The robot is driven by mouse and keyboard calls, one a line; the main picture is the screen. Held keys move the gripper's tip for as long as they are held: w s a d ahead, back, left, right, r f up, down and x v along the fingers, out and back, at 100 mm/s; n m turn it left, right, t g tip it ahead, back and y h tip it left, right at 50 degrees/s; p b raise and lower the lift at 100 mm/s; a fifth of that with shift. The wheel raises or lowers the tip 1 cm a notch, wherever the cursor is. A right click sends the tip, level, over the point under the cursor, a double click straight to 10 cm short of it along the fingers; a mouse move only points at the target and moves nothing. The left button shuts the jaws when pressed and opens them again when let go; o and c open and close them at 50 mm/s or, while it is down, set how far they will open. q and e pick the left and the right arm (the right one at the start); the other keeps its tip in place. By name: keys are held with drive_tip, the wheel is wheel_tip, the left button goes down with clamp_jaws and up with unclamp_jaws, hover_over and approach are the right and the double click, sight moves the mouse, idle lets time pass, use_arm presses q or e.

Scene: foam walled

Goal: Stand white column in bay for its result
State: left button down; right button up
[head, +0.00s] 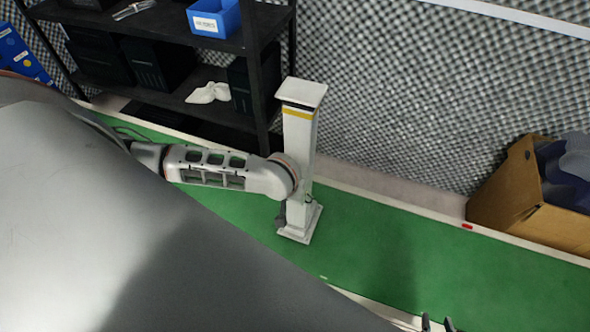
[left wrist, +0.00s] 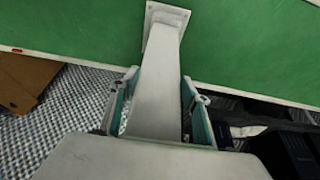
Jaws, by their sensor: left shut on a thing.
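The white column (head: 300,165) has a square top plate, a square foot and black and yellow bands below the top. It looks roughly upright over the green surface (head: 390,250); I cannot tell whether its foot touches it. My left gripper (left wrist: 160,100) is shut on the column, one finger on each side of the shaft in the left wrist view. In the head view the column and wrist mostly hide that gripper. Only the dark fingertips of my right gripper (head: 437,325) show at the bottom edge, apart, with nothing between them. I cannot make out a distinct bay.
A dark shelf unit (head: 262,75) with a blue bin (head: 213,18) and a crumpled white item (head: 208,93) stands behind the arm. A cardboard box (head: 500,190) stands at right. A small red mark (head: 467,226) lies on the far border. The green surface right of the column is clear.

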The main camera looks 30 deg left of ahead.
use_arm(q)
drive_tip(key=shift+w+f, duration=0.15)
drive_tip(key=shift+w, duration=0.05)
drive_tip(key=c, duration=1.1)
unclamp_jaws()
drive_tip(key=shift+s+f, duration=0.2)
drive_tip(key=shift+o, duration=0.2)
